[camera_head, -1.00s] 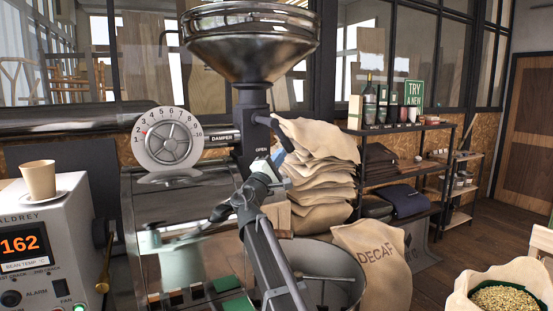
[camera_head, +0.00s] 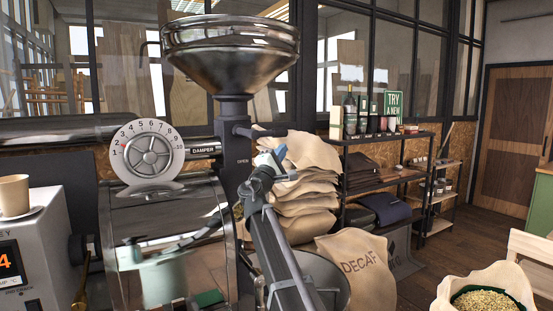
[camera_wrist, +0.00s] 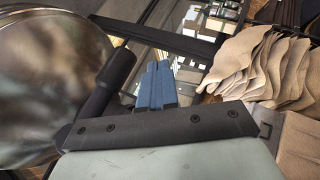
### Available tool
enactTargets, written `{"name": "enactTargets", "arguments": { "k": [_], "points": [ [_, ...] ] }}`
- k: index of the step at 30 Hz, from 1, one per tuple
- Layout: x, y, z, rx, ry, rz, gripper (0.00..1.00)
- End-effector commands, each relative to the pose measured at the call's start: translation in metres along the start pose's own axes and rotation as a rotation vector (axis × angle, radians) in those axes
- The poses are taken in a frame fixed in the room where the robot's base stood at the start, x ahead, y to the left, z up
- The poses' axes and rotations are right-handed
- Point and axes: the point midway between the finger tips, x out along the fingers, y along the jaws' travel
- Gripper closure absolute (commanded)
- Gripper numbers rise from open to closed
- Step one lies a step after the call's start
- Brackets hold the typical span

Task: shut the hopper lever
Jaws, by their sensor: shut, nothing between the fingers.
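The hopper lever (camera_head: 265,132) is a dark rod on the column (camera_head: 236,165) under the steel hopper (camera_head: 232,48). It points right and lies nearly level, above the word OPEN on the column. My gripper (camera_head: 277,157) is shut and empty, its blue fingertips just below the lever's outer end. In the wrist view the blue fingers (camera_wrist: 156,87) are together, and the dark lever handle (camera_wrist: 107,82) lies just left of them. I cannot tell whether they touch. The hopper's shiny side (camera_wrist: 45,80) fills the left of that view.
The damper dial (camera_head: 151,153) is left of the column. Stacked sacks (camera_head: 305,185) stand close behind my gripper on the right, also in the wrist view (camera_wrist: 262,70). A DECAF sack (camera_head: 357,272) and a shelf rack (camera_head: 385,150) are farther right.

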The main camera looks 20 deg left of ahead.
Motion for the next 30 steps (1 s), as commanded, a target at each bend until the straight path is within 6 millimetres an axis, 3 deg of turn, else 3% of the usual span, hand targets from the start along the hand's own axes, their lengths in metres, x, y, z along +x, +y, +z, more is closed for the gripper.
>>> {"name": "enactTargets", "arguments": {
  "k": [10, 30],
  "points": [
    [0.01, 0.0062, 0.0052, -0.001, 0.001, 0.0, 1.0],
    [0.0103, 0.0052, 0.0049, -0.001, 0.001, -0.001, 1.0]
  ]
}}
